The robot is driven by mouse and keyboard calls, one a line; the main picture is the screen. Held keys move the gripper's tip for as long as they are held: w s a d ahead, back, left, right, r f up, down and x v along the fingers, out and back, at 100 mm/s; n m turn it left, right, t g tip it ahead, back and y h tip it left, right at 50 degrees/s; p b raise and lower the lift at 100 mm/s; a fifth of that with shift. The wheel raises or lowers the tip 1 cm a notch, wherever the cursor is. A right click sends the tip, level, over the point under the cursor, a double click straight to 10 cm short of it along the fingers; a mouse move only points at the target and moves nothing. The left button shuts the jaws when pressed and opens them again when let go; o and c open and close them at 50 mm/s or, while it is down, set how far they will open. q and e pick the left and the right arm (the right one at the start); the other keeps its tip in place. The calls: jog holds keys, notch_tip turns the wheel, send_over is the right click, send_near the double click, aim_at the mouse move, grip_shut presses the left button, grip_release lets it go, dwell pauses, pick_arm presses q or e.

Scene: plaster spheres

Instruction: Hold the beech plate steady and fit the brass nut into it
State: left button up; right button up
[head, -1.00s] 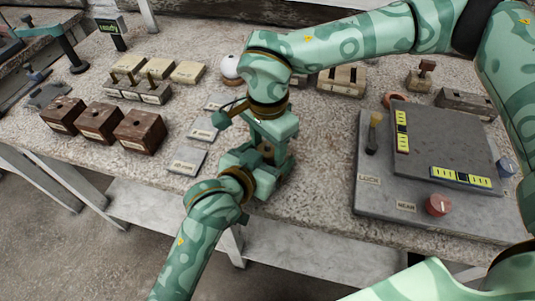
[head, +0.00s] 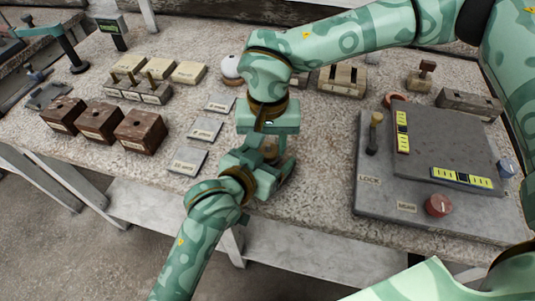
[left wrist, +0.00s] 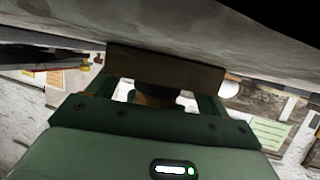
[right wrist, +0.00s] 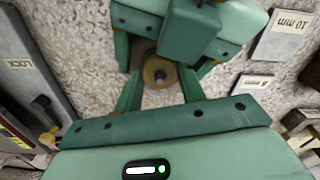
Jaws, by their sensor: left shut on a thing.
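My left gripper (head: 274,160) is low over the front edge of the bench. In the left wrist view a flat brown piece (left wrist: 165,68), apparently the beech plate, sits across its fingers, and the gripper is shut on it. My right gripper (head: 268,130) is directly above, close to the left one. In the right wrist view a round brass-coloured piece with a dark centre (right wrist: 159,72), probably the brass nut, shows between the right fingers. I cannot tell whether they grip it or whether it touches the plate. The grippers hide this spot in the head view.
Three dark wooden blocks (head: 98,122) and several pale blocks stand at the left. Three grey label plates (head: 205,129) lie just left of the grippers. A grey fixture (head: 440,145) with a lever and a red knob (head: 438,205) fills the right. Speckled bench is free between.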

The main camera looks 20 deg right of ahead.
jog(key=m, duration=0.4)
jog(key=shift+m, duration=0.3)
jog(key=shift+c, duration=0.5)
jog(key=m, duration=0.4)
jog(key=shift+m, duration=0.3)
jog(key=m, duration=0.8)
jog(key=o, duration=1.2)
jog(key=shift+c, duration=0.2)
jog(key=shift+s, duration=0.1)
jog(key=shift+s+a, duration=0.1)
jog(key=c, duration=0.3)
